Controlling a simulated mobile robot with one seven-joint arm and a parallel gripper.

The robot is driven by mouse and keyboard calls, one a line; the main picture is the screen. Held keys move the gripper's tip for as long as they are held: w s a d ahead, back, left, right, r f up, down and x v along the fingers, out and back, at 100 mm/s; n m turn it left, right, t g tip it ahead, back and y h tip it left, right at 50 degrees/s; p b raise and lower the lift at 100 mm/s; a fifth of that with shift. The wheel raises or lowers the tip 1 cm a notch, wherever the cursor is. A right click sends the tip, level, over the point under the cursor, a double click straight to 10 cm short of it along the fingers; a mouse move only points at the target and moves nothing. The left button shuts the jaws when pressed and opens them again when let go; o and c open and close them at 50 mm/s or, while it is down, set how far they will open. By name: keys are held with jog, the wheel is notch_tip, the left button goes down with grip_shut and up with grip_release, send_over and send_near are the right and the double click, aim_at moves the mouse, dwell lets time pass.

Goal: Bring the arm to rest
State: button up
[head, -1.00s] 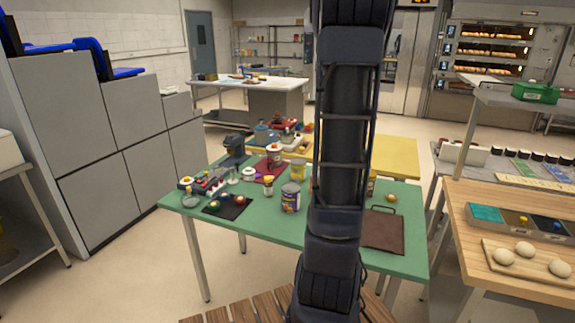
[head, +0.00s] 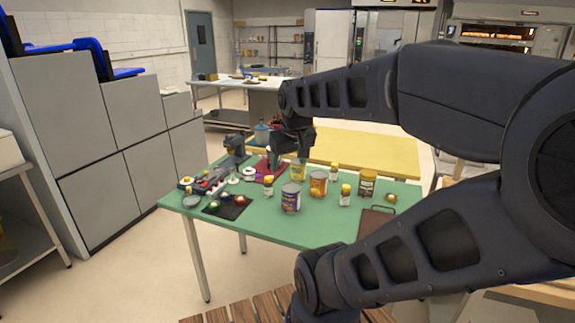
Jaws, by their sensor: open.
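My dark arm comes in from the right edge, bends, and reaches left across the picture above the green table (head: 330,232). My gripper (head: 282,152) hangs at the end of the arm, pointing down near the table's far edge. It is small and dark here, looks open, and I see nothing held in it. Whether it touches anything below cannot be told. The arm hides much of the right side of the room.
Several cans and jars stand on the green table, among them a blue-labelled can (head: 291,198), an orange can (head: 318,184) and a brown jar (head: 367,183). A brown board (head: 376,223) lies at right. A yellow table (head: 370,157) stands behind. Grey cabinets (head: 105,130) line the left.

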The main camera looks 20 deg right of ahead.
jog(key=shift+s+a+f+m+y, duration=0.1)
jog(key=shift+s+a+m+y, duration=0.25)
jog(key=shift+s+a, duration=0.5)
